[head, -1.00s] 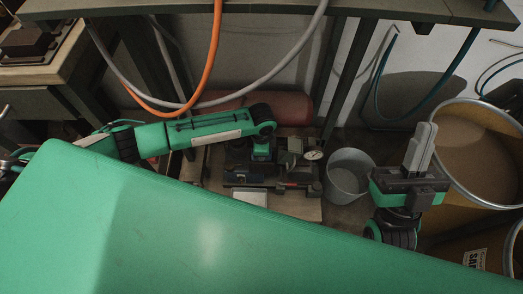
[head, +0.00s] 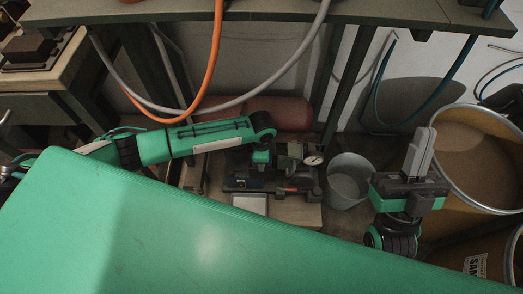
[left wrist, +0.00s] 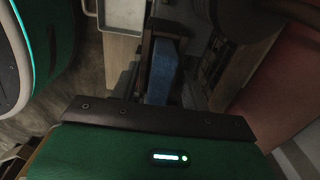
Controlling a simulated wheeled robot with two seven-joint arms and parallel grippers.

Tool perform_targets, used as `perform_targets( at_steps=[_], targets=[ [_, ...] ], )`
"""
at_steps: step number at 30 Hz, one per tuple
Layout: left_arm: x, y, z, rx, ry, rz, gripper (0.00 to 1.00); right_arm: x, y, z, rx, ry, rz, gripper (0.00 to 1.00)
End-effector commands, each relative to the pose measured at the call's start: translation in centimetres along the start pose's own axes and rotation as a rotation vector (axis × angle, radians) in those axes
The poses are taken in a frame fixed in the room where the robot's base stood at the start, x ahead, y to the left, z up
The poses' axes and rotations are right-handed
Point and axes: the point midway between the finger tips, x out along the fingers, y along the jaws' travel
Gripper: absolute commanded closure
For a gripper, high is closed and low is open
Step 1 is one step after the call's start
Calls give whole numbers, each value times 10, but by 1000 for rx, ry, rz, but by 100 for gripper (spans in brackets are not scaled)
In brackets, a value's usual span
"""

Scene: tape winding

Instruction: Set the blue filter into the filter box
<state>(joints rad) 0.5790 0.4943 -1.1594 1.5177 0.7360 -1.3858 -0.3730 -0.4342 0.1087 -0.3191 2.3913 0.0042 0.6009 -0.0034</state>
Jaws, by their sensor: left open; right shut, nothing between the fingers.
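The blue filter (left wrist: 162,72) is a blue block in the left wrist view, ahead of my left gripper's palm and between dark finger-like parts. My left gripper (head: 260,168) is open, pointing down over the dark machine (head: 290,183) on a low wooden board. Its fingertips are hard to make out in the head view. The left wrist view does not show clearly whether the fingers touch the filter. I cannot tell which part of the machine is the filter box. My right gripper (head: 419,150) is shut and empty, fingers pointing up, well to the right.
A grey bucket (head: 350,183) stands right of the machine, near a small gauge (head: 313,160). A red tank (head: 285,113) lies behind. An orange hose (head: 217,50) hangs from the bench above. A yellow drum (head: 478,150) stands right. A pale tray (head: 249,204) lies in front.

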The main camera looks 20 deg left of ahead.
Motion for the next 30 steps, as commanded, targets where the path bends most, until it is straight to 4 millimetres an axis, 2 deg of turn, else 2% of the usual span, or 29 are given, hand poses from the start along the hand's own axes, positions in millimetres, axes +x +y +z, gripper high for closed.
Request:
perform_targets(
  at_steps=[2,8,14,21,30],
  targets=[
    [-2,0,0,0,0,-1,53,-3,-2,7,8,-48,0,100],
    [-26,0,0,0,0,0,53,-16,-6,37,34,-247,10,100],
    [-54,0,0,1,1,-1,53,-38,-14,69,63,-470,17,100],
    [-87,0,0,0,1,-2,53,-77,-26,100,104,-739,20,100],
    [-124,0,0,0,1,-1,53,-131,-43,122,152,-1034,15,100]
  ],
)
